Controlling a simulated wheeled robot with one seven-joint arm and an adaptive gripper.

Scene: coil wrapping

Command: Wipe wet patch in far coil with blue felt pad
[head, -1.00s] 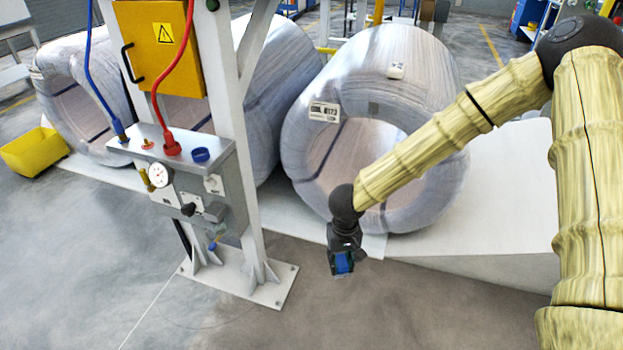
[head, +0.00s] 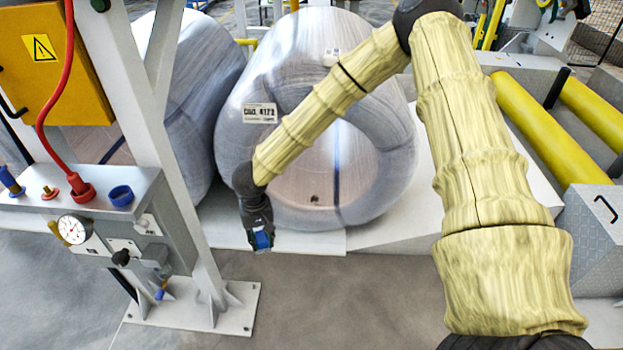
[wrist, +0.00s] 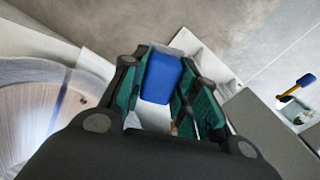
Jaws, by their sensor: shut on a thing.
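My gripper (head: 259,236) is shut on the blue felt pad (head: 263,240) and hangs in front of the lower left rim of the labelled wrapped coil (head: 235,140). In the wrist view the blue pad (wrist: 160,76) sits between the dark green fingers. That coil's open bore faces me, with a dark blue strap (head: 337,165) and a small dark spot (head: 314,200) inside. I cannot tell whether the spot is the wet patch. My arm covers part of the coil. Another wrapped coil (head: 205,90) stands to its left, partly behind the post.
A white post (head: 165,130) with a gauge box (head: 100,210) and a yellow cabinet (head: 35,55) stands at left. Yellow rollers (head: 550,125) lie at right. The coil rests on a pale platform (head: 300,241). The floor in front is clear.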

